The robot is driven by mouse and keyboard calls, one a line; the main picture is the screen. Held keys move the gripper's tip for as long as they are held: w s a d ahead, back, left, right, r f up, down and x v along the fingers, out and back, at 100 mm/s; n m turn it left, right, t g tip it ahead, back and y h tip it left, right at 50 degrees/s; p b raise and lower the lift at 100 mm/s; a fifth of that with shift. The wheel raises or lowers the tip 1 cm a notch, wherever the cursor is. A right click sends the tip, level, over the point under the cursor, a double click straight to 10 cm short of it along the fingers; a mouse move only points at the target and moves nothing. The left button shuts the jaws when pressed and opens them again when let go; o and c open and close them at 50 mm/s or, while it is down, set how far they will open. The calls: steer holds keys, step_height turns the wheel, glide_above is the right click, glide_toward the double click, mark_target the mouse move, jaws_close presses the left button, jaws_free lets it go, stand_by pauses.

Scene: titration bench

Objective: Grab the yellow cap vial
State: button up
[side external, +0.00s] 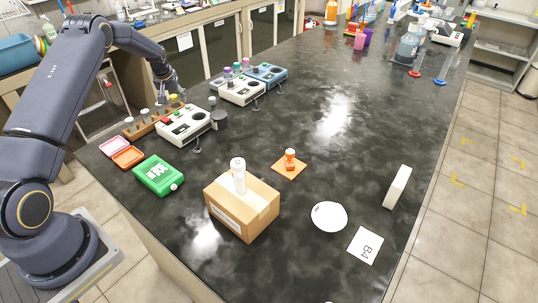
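A vial with a yellow cap (174,98) stands at the right end of a small wooden rack (136,133), at the left edge of the black bench. My gripper (174,91) points down just above the yellow cap. It is small and dark here, so I cannot tell whether its fingers are apart or touch the cap. Several other vials with grey or red caps stand in the same rack to the left.
A white instrument (184,126) stands directly in front of the rack. Orange and pink trays (128,157), a green device (158,174) and a cardboard box (243,208) lie nearer. A second white instrument (242,91) stands behind. The bench middle is clear.

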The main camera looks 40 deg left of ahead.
jaws_close()
stand_by(0.4)
